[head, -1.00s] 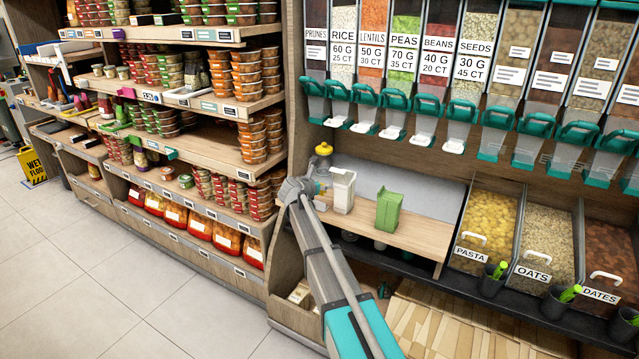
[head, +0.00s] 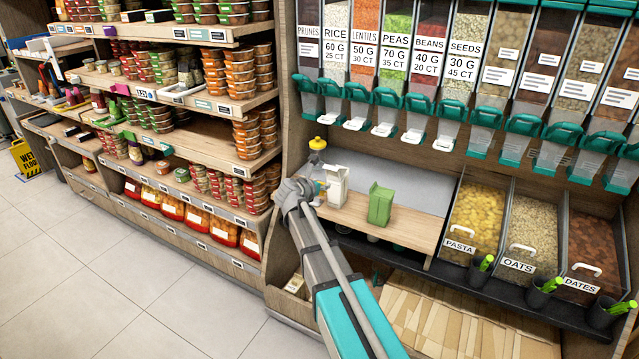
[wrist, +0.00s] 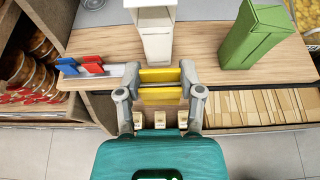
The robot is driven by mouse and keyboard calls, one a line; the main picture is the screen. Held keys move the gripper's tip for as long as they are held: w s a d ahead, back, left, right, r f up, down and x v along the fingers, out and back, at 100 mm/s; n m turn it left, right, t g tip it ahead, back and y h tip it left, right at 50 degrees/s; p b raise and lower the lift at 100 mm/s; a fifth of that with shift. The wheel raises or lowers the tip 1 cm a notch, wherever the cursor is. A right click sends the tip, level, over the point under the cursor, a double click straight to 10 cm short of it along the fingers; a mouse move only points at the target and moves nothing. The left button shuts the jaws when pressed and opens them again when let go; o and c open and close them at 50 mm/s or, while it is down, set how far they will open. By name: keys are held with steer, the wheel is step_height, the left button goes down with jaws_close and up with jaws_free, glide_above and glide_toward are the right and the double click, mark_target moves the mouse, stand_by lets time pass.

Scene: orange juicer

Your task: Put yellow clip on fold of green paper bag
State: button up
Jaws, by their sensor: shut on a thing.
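The yellow clip (wrist: 160,74) is between the two fingers of my gripper (wrist: 160,90) in the wrist view. My gripper is shut on it, above the front edge of the wooden counter. The green paper bag (wrist: 256,38) stands upright on the counter, to the right of and beyond my gripper. It also shows in the head view (head: 380,204), right of my gripper's wrist. Its top looks narrowed; the fold is not clear. In the head view my arm hides the fingers and the clip.
A white bag (wrist: 156,38) stands just beyond the clip on the counter (head: 400,232). Blue (wrist: 68,66) and red (wrist: 93,65) clips sit on a strip to the left. Food bins (head: 474,218) stand right of the counter. Dispensers (head: 400,60) hang above.

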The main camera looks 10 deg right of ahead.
steer(key=shift+r, duration=0.1)
stand_by(0.5)
step_height(320, 180, up, 14)
steer(key=p, duration=1.4)
steer(key=shift+d, duration=0.1)
